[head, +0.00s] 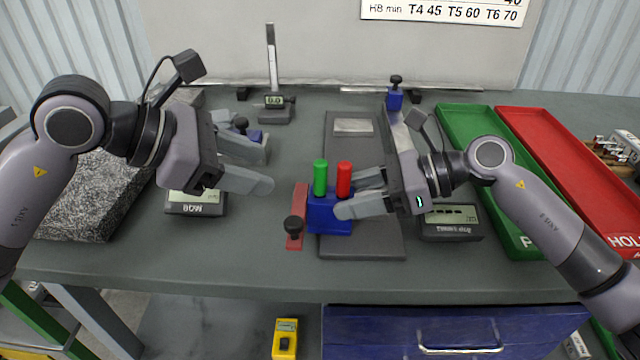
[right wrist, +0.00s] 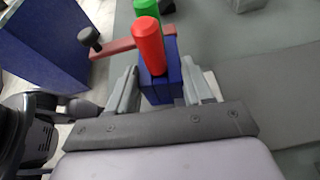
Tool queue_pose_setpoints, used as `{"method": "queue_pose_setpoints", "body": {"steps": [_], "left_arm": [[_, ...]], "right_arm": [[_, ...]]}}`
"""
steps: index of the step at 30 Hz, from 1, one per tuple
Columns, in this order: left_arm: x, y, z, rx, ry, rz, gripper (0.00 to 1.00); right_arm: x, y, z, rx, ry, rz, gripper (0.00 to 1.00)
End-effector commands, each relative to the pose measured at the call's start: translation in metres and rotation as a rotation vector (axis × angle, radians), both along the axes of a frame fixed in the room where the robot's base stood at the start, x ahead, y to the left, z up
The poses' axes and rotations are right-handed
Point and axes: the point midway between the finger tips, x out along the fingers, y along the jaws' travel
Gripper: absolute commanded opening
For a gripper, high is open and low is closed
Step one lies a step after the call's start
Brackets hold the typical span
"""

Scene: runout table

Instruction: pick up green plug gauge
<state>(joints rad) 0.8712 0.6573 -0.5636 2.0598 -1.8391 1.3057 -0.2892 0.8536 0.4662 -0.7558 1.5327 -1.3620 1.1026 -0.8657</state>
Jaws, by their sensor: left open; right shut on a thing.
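The green plug gauge (head: 320,178) stands upright in a blue block (head: 328,216), beside a red plug (head: 344,180). My right gripper (head: 355,194) is shut on the blue block from the right. In the right wrist view the block (right wrist: 160,86) sits between my fingers, with the red plug (right wrist: 148,42) in front and the green plug gauge (right wrist: 147,8) partly hidden behind it. My left gripper (head: 250,165) is open and empty, left of the block and apart from the green plug gauge.
A red bar with a black knob (head: 293,226) lies at the block's left. A grey plate (head: 360,246) lies under the block's right side. Displays (head: 196,203) (head: 450,222) stand either side. Green (head: 470,125) and red (head: 530,135) trays lie right; a granite block (head: 90,205) is left.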

Motion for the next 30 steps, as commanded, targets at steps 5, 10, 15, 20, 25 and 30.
{"method": "queue_pose_setpoints", "body": {"steps": [5,10,15,20,25,30], "left_arm": [[-0.015,0.012,0.011,-0.178,0.045,0.155,0.52],[-0.024,0.015,0.021,-0.292,0.07,0.225,0.52],[-0.022,0.01,0.022,-0.332,0.08,0.245,0.52],[-0.009,-0.01,0.013,-0.334,0.081,0.244,0.52],[0.004,-0.029,0.003,-0.331,0.081,0.244,0.52],[0.01,-0.037,-0.001,-0.328,0.079,0.245,0.52]], "right_arm": [[0.001,-0.001,0.0,0.0,-0.001,-0.002,0.15],[0.001,-0.001,0.0,0.0,-0.001,-0.002,0.15],[0.001,-0.001,0.0,0.0,-0.002,-0.001,0.15],[0.0,-0.001,0.0,0.0,-0.002,-0.001,0.15],[0.001,0.0,0.0,0.0,-0.002,-0.001,0.15],[0.001,-0.001,0.001,0.0,-0.002,-0.001,0.15]]}}
